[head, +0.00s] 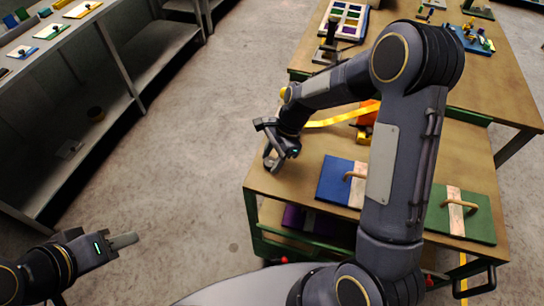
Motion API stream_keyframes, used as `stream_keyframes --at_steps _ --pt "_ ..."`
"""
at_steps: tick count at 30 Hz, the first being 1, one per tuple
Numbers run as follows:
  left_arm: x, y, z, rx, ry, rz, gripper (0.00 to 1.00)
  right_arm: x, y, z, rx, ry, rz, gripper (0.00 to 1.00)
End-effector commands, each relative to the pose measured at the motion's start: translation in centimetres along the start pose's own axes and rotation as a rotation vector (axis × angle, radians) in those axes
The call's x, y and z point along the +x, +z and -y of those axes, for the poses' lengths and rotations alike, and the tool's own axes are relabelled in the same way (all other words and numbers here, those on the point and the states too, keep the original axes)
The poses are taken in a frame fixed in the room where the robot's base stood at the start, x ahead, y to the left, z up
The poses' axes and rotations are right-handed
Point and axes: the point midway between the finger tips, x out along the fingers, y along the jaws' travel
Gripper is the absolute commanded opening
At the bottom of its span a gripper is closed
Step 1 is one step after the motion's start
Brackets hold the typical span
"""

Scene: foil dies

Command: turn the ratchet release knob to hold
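I cannot clearly make out the ratchet release knob. A small yellow rounded part (284,93) shows beside my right forearm, and I cannot tell whether it is the knob. An orange piece (369,113) and a yellow strip (335,119) lie partly behind my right arm. My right gripper (264,143) is over the near left part of the wooden worktable (310,174), its fingers apart with nothing seen between them. My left gripper (124,241) is low at the left, over the floor, away from the table; its finger opening is not clear.
A blue board (335,184) and a green board (481,222), each with a wooden handle, lie at the table's front. A black-handled press (330,42) and a tray of coloured blocks (346,17) stand further back. Grey shelving (120,60) is at left, with open floor between.

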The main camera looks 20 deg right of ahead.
Motion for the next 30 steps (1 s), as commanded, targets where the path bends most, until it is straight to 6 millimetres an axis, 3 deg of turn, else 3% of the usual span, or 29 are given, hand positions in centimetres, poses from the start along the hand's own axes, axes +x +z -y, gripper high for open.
stream_keyframes --at_steps 1,6,17,30 --pt "0.00 0.00 0.00 0.000 0.000 0.000 0.36 -0.02 0.00 0.00 0.000 0.000 0.000 0.36" --pt "0.00 0.00 0.00 0.000 0.000 0.000 0.36 -0.03 0.00 0.01 0.000 0.000 0.000 0.14" --pt "-0.07 -0.03 -0.03 0.000 0.000 0.000 0.36 -0.08 -0.01 0.10 -0.055 0.022 -0.001 0.13" --pt "-0.22 -0.11 -0.10 0.000 0.000 0.000 0.36 -0.04 0.08 0.35 -0.374 0.154 -0.001 0.13"
